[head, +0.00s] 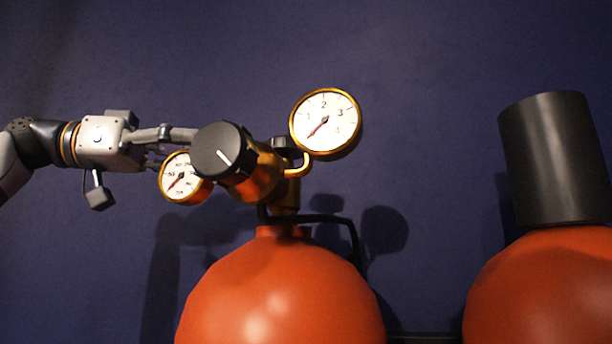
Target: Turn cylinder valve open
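An orange cylinder (280,290) stands in the middle with a brass regulator on top. A black round knob (220,152) with a white line faces me on the regulator's left end. A larger gauge (325,124) sits at upper right and a smaller gauge (181,178) at lower left; both have red needles pointing down-left. My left gripper (180,140) comes in from the left, its fingers reaching to the knob's left edge, partly behind the knob and small gauge. I cannot tell whether it touches or how far its fingers are apart. My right gripper is not in view.
A second orange cylinder (545,295) with a black cap (555,160) stands at the right. A black hose (345,225) curves down from the regulator. A plain dark blue wall (440,80) is behind. The space above the gauges is clear.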

